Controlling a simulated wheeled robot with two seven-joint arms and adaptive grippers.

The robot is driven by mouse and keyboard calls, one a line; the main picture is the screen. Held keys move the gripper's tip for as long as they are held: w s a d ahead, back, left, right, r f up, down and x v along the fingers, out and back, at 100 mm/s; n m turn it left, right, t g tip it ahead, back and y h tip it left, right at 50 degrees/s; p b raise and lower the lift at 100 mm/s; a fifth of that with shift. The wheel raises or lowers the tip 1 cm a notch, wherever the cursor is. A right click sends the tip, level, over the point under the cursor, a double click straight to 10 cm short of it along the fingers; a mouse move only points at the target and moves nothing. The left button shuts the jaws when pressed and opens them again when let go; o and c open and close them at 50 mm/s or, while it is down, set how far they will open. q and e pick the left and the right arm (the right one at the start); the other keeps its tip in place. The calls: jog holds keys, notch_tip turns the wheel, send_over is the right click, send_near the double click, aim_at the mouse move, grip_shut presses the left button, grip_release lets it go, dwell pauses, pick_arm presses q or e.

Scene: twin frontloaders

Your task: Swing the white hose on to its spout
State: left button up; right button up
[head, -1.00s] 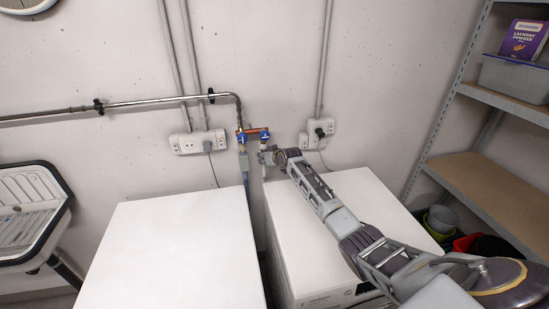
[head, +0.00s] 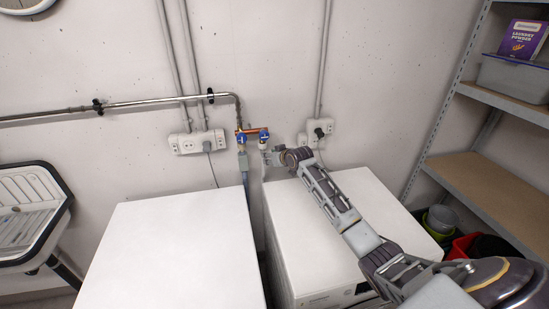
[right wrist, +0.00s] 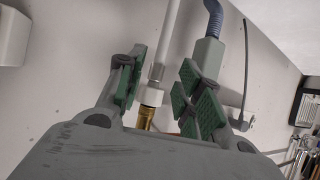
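The white hose (right wrist: 167,45) shows in the right wrist view, with a white end nut (right wrist: 153,97). The nut lines up with the brass spout (right wrist: 147,117) and appears to meet it; whether it is seated, I cannot tell. My right gripper (right wrist: 160,90) is open, its green-padded fingers on either side of the hose end with gaps showing. In the head view my right gripper (head: 272,157) is just right of and below the right blue-handled tap (head: 263,136). The hose is small and hard to make out there. My left gripper is out of view.
A blue-grey hose with a grey block (right wrist: 208,58) hangs beside the right finger. The left tap (head: 241,138) is close by. Two white machines (head: 175,245) stand below, with a narrow gap between. A socket (head: 317,133) is on the wall to the right.

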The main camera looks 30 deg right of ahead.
jog(key=shift+v, duration=1.6)
